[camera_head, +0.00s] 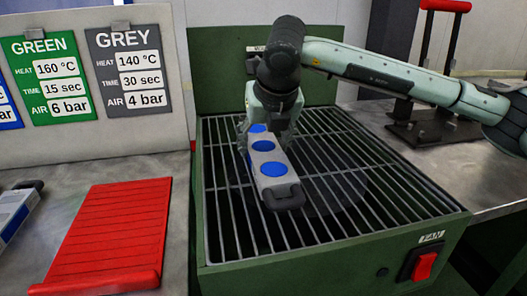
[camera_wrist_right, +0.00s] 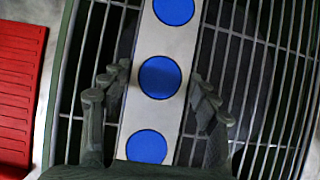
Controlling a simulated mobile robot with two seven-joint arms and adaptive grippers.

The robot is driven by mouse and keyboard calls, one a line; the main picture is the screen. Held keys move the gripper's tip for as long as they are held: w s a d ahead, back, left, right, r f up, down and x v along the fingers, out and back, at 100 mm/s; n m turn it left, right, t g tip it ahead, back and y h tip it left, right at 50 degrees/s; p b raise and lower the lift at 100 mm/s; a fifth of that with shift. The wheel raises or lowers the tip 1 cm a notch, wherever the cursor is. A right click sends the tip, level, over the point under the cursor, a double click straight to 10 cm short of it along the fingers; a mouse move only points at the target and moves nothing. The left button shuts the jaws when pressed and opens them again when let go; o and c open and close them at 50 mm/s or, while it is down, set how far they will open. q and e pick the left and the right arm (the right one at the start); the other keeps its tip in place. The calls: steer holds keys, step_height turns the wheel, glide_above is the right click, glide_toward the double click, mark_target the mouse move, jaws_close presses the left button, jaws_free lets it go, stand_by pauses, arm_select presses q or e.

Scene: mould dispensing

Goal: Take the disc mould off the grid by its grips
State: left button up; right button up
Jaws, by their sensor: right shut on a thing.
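The disc mould (camera_head: 268,165) is a long light-grey bar with round blue discs along its top and a dark grip (camera_head: 283,196) at its near end. It is over the grid (camera_head: 340,190); I cannot tell whether it touches the bars. My right gripper (camera_head: 262,130) is at the mould's far end, pointing down, shut on it. The far grip is hidden by the gripper. In the right wrist view the mould (camera_wrist_right: 140,100) runs between the two fingers of my right gripper (camera_wrist_right: 160,82). My left gripper is not in view.
The grid tops a green box with a red fan switch (camera_head: 424,266) in front. A red ribbed mat (camera_head: 108,235) lies to the left, with a grey and blue thing (camera_head: 14,215) beside it. Setting cards (camera_head: 125,65) stand behind. A black stand with a red handle (camera_head: 428,110) is at right.

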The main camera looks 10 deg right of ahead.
steer(key=c, duration=1)
steer(key=shift+r, duration=0.15)
jaws_close()
